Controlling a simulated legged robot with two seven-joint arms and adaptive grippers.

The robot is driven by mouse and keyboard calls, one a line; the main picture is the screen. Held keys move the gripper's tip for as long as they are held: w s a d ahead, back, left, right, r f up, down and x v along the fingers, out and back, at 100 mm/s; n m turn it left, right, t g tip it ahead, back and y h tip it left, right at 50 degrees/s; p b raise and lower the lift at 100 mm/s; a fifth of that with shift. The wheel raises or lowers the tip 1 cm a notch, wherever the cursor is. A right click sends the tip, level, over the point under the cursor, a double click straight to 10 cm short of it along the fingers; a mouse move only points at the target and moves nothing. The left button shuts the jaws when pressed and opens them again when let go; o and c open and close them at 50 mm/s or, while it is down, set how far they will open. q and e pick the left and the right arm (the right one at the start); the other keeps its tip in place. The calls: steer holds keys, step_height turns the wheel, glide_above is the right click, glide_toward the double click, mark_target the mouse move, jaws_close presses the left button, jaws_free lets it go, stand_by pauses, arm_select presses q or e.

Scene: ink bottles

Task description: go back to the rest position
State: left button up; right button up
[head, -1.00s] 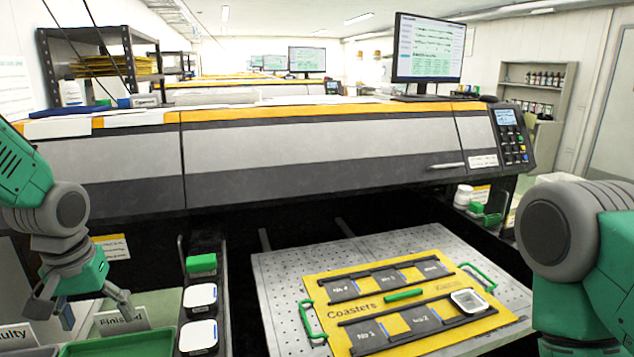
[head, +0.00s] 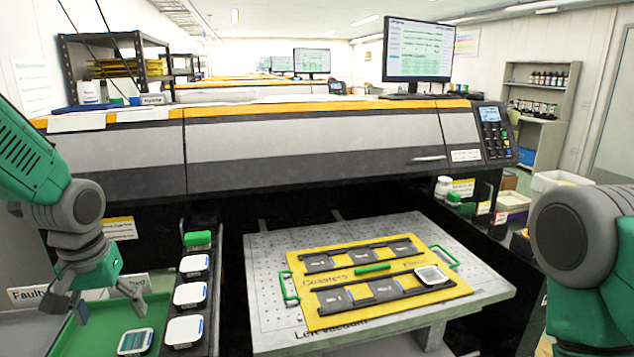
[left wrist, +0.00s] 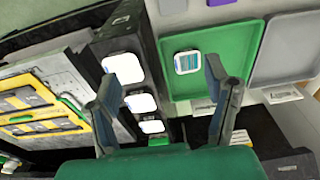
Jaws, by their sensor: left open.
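My left gripper (head: 110,303) is open and empty, above the green tray at the lower left of the head view. In the left wrist view its two fingers (left wrist: 160,85) stand wide apart with nothing between them. My right gripper is out of view; only part of my right arm shows at the right edge.
A coaster (head: 135,342) lies in the green tray (head: 82,340), below the gripper. Several white coasters (head: 190,295) stand in a dark rack beside the tray. A yellow jig (head: 300,262) with one coaster (head: 432,275) lies on the perforated printer bed (head: 262,300).

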arm_select(q)
steer(key=s+d+f+m, duration=0.1)
steer(key=s+d+f, duration=0.1)
steer(key=s+f, duration=0.55)
steer(key=s+d+f+m, duration=0.1)
steer(key=s+d+f, duration=0.25)
steer(key=f, duration=0.75)
steer(key=s+d+f+m+g, duration=0.1)
steer(key=s+f, duration=0.4)
steer(key=s, duration=0.4)
steer(key=s+d+f+g, duration=0.1)
steer(key=s+f, duration=0.3)
steer(key=s, duration=0.5)
step_height(320, 180, down, 10)
steer(key=w+m+t+b, duration=0.1)
steer(key=w+b, duration=0.1)
steer(key=b, duration=0.8)
steer(key=shift+d, duration=0.45)
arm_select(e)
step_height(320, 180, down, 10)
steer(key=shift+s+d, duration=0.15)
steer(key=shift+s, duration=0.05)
arm_select(q)
steer(key=shift+a, duration=0.15)
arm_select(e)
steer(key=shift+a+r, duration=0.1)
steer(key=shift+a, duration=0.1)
